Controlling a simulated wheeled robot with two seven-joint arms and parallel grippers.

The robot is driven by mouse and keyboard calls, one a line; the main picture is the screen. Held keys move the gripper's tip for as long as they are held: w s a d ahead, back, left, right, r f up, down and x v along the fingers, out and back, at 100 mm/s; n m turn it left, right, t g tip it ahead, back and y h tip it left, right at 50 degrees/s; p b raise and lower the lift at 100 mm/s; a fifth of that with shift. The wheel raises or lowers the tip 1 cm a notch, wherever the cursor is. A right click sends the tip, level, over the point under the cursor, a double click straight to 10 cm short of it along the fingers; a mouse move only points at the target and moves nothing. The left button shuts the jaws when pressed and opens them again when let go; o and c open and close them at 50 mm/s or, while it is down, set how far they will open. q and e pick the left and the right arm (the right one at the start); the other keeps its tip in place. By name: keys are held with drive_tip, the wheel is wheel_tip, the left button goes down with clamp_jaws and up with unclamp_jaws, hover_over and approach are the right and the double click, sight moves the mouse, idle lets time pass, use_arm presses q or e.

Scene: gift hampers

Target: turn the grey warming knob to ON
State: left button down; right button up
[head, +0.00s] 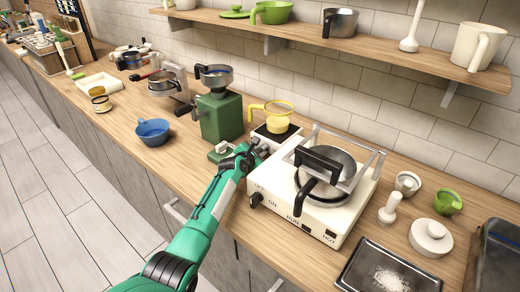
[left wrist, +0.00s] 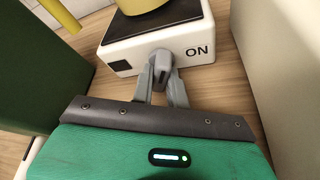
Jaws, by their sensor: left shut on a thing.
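My left gripper (left wrist: 161,82) is shut on the knob, one finger on each side. In the head view the left gripper (head: 258,152) is at the front of the warmer and hides the knob. A yellow jug (head: 278,117) stands on the warmer. My right gripper is not in view.
A green grinder (head: 222,117) stands close left of the warmer, and a white stove (head: 345,205) with a pan stands close right. A blue bowl (head: 153,131) is farther left. A wooden shelf (head: 350,47) runs above. The counter is free in front of the blue bowl.

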use_arm(q)
drive_tip(key=c, duration=1.4)
unclamp_jaws()
wheel_tip(320, 180, up, 20)
drive_tip(key=shift+b, duration=0.55)
